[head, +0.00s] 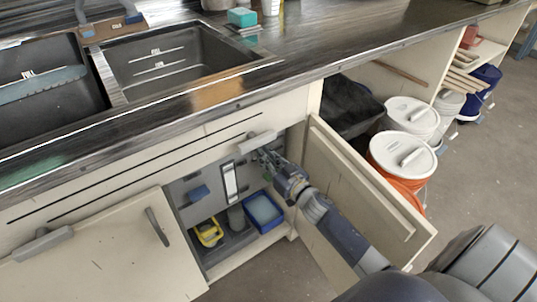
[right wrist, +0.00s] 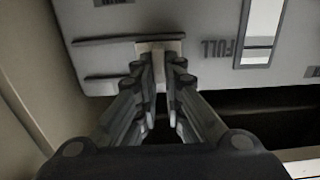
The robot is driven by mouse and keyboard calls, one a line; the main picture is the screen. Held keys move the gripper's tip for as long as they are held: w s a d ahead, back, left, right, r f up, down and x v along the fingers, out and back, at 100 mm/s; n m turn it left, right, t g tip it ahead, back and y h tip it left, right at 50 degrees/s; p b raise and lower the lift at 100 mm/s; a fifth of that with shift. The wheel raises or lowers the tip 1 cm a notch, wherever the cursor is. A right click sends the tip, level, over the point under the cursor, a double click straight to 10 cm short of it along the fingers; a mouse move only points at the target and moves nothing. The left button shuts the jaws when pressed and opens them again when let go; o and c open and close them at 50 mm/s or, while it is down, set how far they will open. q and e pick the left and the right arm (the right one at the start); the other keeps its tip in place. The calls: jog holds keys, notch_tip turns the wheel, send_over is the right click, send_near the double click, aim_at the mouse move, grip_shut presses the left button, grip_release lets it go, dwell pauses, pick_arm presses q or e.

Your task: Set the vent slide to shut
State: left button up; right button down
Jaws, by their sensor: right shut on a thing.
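In the right wrist view, a pale tab (right wrist: 160,46), which looks like the vent slide, sits at the end of two dark rails (right wrist: 105,71) on a grey panel (right wrist: 210,75). My right gripper (right wrist: 158,62) is shut on this tab, its fingers on both sides. In the head view, my right gripper (head: 264,155) reaches into the open cabinet under the counter, at the upper part of the grey panel (head: 211,178). The tab is too small to make out there. My left gripper is not in view.
An open cabinet door (head: 365,190) stands right of my right arm; another door (head: 95,255) is at the left. A yellow container (head: 209,233) and a blue tub (head: 264,211) sit low in the cabinet. Lidded buckets (head: 403,153) stand beyond the right door.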

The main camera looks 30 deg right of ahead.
jog(key=shift+a+f, duration=0.1)
jog(key=shift+a, duration=0.15)
jog(key=c, duration=1.7)
grip_release()
jog(key=s, duration=0.8)
jog(key=s+d, duration=0.1)
jog(key=s, duration=0.3)
